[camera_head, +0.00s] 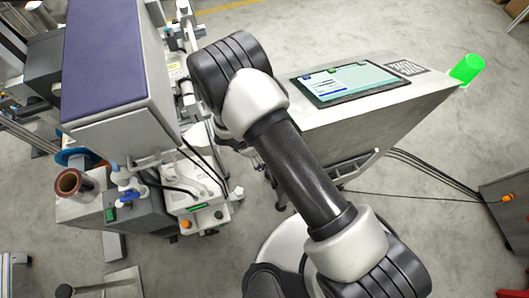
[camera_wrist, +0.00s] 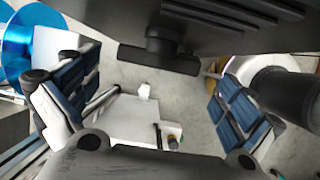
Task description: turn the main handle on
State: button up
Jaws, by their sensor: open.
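A black T-shaped handle (camera_wrist: 158,58), a horizontal bar on a short round hub, shows at the top middle of the wrist view, below a dark machine surface. It looks like the main handle. My gripper (camera_wrist: 150,82) is open, with blue-padded fingers at the left and right of the wrist view. The bar lies between and ahead of them; I see no contact. In the head view, my arm and the machine (camera_head: 118,55) with its dark purple top hide the gripper and the handle.
A grey console (camera_head: 350,125) with a lit screen (camera_head: 350,82) and a green lamp (camera_head: 467,68) stands right of my arm. A brown-rimmed tube (camera_head: 70,183) and small fittings crowd the left. A blue disc (camera_wrist: 17,45) shows at the wrist view's left.

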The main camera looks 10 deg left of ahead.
jog(key=x, duration=0.4)
jog(key=shift+b, duration=0.35)
jog(key=shift+c, duration=0.2)
jog(key=c, duration=0.7)
jog(key=shift+g+p, duration=0.3)
jog(key=shift+p, duration=0.05)
jog(key=o, duration=0.7)
jog(key=shift+o, duration=0.2)
